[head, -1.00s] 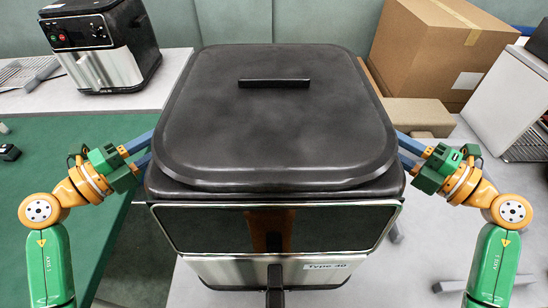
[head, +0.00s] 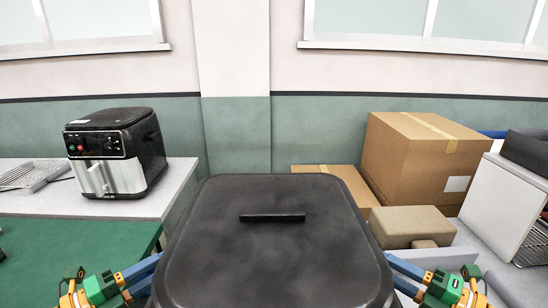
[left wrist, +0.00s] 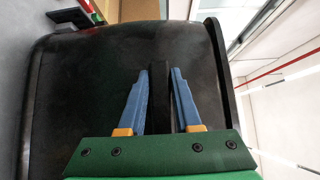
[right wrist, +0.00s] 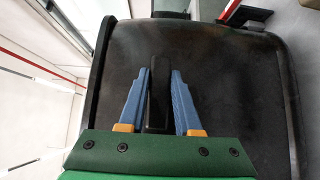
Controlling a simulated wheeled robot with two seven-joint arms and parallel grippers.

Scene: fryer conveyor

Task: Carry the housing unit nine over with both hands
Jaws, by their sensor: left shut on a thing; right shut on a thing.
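The housing unit (head: 275,250) is a large black box with a rounded lid and a short bar on top. It fills the lower middle of the head view, its front out of frame. My left gripper (head: 152,268) is at its left side; in the left wrist view its blue fingers (left wrist: 160,78) are around a black upright grip bar. My right gripper (head: 395,268) is at its right side; in the right wrist view its fingers (right wrist: 160,78) are around a matching bar (right wrist: 158,95). Both are shut on the unit, which looks about level. Its underside is hidden.
A black and silver fryer (head: 116,155) stands on a pale table at the left, beside a green surface (head: 70,245). Cardboard boxes (head: 420,155) and a smaller tan block (head: 412,226) stand at the right. A wall with windows (head: 420,20) is behind.

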